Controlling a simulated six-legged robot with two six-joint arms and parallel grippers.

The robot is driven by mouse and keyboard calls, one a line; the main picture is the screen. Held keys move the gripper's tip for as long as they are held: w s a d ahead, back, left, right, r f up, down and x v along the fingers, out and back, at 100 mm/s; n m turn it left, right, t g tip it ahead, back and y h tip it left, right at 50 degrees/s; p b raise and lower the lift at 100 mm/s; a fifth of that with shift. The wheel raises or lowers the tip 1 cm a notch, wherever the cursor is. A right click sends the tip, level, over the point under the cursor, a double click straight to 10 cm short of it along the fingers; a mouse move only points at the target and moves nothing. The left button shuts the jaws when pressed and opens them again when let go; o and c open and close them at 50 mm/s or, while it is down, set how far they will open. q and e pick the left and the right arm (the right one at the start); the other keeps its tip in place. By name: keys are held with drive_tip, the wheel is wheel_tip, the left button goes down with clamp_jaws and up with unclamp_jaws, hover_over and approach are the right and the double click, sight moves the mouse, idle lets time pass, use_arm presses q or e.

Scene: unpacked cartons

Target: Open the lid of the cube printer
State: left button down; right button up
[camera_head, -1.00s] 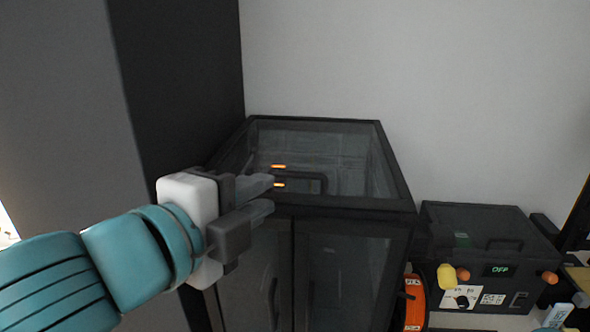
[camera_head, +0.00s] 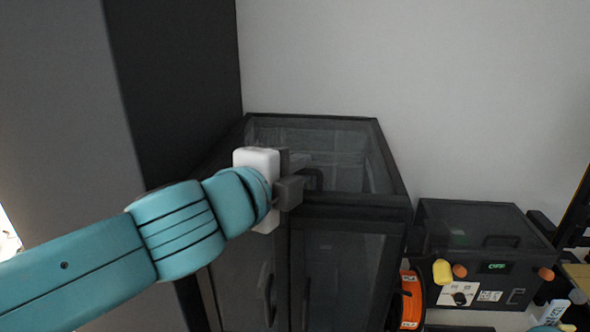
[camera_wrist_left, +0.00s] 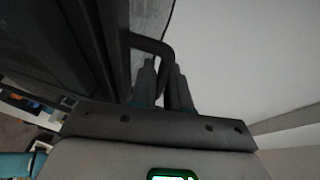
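The cube printer (camera_head: 345,210) is a black-framed cabinet with clear dark panels, standing at the centre of the head view. Its glazed lid lies closed on top, with a dark bar handle (camera_head: 314,174). My left gripper (camera_head: 304,175) is over the front part of the lid at this handle. In the left wrist view, one end of the handle (camera_wrist_left: 150,45) runs down between the two grey fingers (camera_wrist_left: 162,85). The fingers look still apart, and firm contact with the handle cannot be seen. The gripper hides part of the lid's front edge.
A tall dark cabinet (camera_head: 175,90) stands close on the left. A smaller black machine (camera_head: 480,250) with a lit display is at the right, beside an orange spool (camera_head: 411,300). The wall behind is bare, with free space above the lid.

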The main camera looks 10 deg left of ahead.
use_arm(q)
drive_tip(key=w+r+p, duration=0.3)
drive_tip(key=w+r, duration=0.1)
drive_tip(key=r, duration=0.6)
drive_tip(key=w+r+p, duration=0.4)
drive_tip(key=w+r, duration=0.1)
drive_tip(key=r, duration=0.6)
drive_tip(key=shift+r, duration=0.15)
drive_tip(key=c, duration=1.5)
unclamp_jaws()
drive_tip(key=shift+o, duration=0.2)
